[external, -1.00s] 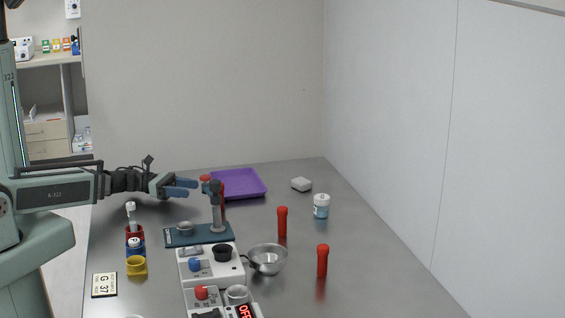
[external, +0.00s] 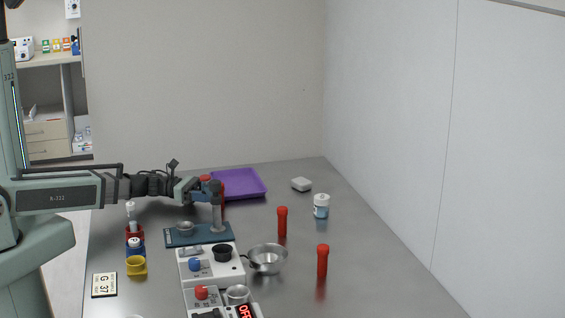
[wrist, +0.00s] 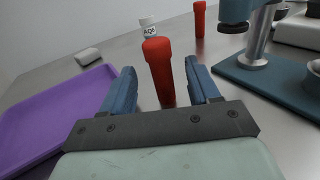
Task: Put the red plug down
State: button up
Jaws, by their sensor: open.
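A red plug (wrist: 160,72) with a wider cap stands on the grey table, between the two blue fingers of my gripper (wrist: 160,66) in the wrist view. The fingers are open, one on each side, with a gap showing to the left of the plug and a narrower one to the right. In the external view my gripper (external: 207,188) is behind the blue stand (external: 215,210), which partly hides it. A strip of the red plug (external: 223,190) shows beside the stand's head.
A purple tray (external: 240,184) lies just behind. Two more red plugs (external: 282,222) (external: 322,262) stand to the right, with a labelled bottle (external: 321,207), a white block (external: 301,184) and a metal bowl (external: 268,259). The table's right side has free room.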

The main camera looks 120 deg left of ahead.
jog(key=shift+x, duration=2.35)
jog(key=shift+d+r, duration=0.1)
jog(key=c, duration=1.1)
grip_shut()
